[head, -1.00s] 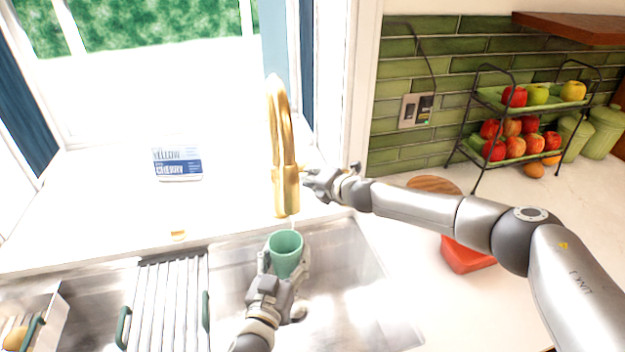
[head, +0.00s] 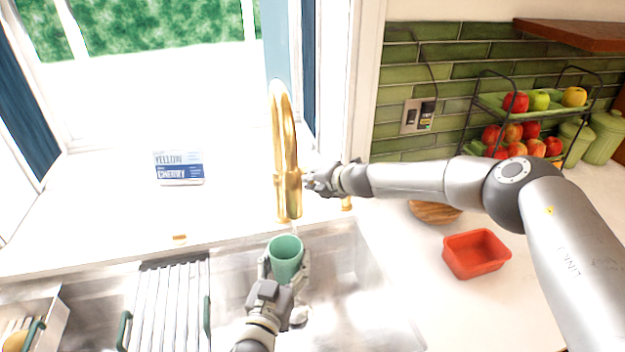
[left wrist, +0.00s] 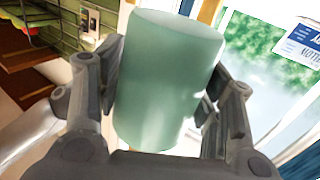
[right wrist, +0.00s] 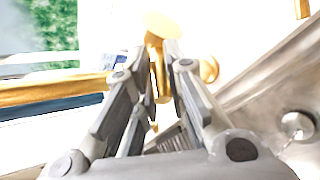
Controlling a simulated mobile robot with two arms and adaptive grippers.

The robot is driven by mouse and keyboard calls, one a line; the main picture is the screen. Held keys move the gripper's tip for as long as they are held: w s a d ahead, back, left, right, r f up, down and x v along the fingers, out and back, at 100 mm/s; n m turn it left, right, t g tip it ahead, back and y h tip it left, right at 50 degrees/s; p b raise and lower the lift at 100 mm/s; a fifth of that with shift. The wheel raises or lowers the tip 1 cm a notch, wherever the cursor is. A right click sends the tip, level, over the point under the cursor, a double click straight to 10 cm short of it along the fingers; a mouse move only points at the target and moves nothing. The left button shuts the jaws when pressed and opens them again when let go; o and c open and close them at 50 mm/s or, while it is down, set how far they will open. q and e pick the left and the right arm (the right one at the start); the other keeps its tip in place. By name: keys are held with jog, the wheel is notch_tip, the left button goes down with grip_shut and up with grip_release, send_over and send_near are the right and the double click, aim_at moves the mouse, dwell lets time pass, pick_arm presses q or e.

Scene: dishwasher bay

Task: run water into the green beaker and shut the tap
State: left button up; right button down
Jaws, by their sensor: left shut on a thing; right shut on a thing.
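The green beaker (head: 286,256) is upright over the sink, just below the spout of the gold tap (head: 288,195). My left gripper (head: 284,266) is shut around its sides; the left wrist view shows the beaker (left wrist: 170,80) between both fingers. My right gripper (head: 310,181) is at the tap's right side. In the right wrist view its fingers are closed on a gold part of the tap, apparently the handle (right wrist: 158,75). A faint pale streak shows under the spout; I cannot tell clearly whether water runs. The beaker's inside bottom is not clear.
The steel sink (head: 375,315) lies below, with a slatted drying rack (head: 172,305) on its left. A red tray (head: 476,252) and a round wooden board (head: 435,212) are on the right counter. A fruit stand (head: 490,105) is behind. A blue-white box (head: 179,167) stands near the window.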

jog(key=shift+s+a+f, duration=0.25)
jog(key=shift+f, duration=0.05)
jog(key=c, duration=1.5)
grip_release()
jog(key=shift+w+r, duration=0.1)
jog(key=shift+r, duration=0.05)
jog(key=shift+o, duration=0.2)
jog(key=shift+d+r, duration=0.15)
jog(key=shift+d, duration=0.1)
jog(key=shift+d+r, duration=0.1)
jog(key=shift+d, duration=0.05)
jog(key=v, duration=1.1)
jog(key=shift+s, duration=0.3)
